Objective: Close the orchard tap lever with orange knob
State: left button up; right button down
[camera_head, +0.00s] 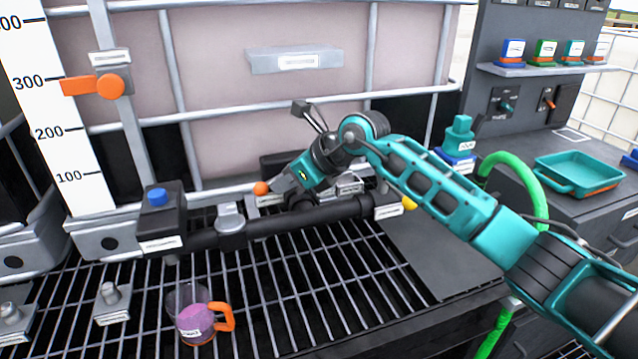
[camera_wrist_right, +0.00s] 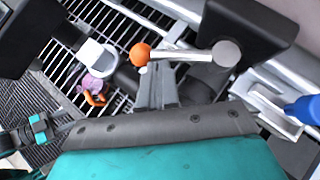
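The orange knob (camera_head: 260,188) shows just left of my right gripper (camera_head: 282,186), above the black manifold pipe (camera_head: 300,218). In the right wrist view the orange knob (camera_wrist_right: 139,54) is on the end of a pale metal lever (camera_wrist_right: 180,55) that runs right to a round silver pivot (camera_wrist_right: 228,53). The fingers of my right gripper (camera_wrist_right: 157,72) look shut together, with their tips at the lever beside the knob. I cannot tell whether they touch it. Label text is too small to read. My left gripper is not in view.
A jug with orange handle (camera_head: 196,318) stands on the grate. A teal tray (camera_head: 580,172) and green hose (camera_head: 525,170) are right.

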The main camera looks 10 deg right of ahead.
aim_at(267, 182)
jog(key=shift+w+a+f+b, duration=0.1)
jog(key=shift+w+a+b, duration=0.35)
jog(key=shift+a, duration=0.35)
jog(key=shift+w+a+b, duration=0.3)
jog(key=shift+w+a, duration=0.25)
jog(key=shift+a, duration=0.25)
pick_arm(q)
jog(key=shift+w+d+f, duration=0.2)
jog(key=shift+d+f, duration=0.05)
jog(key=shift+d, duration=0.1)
pick_arm(e)
jog(key=shift+a, duration=0.1)
jog(key=shift+w, duration=0.2)
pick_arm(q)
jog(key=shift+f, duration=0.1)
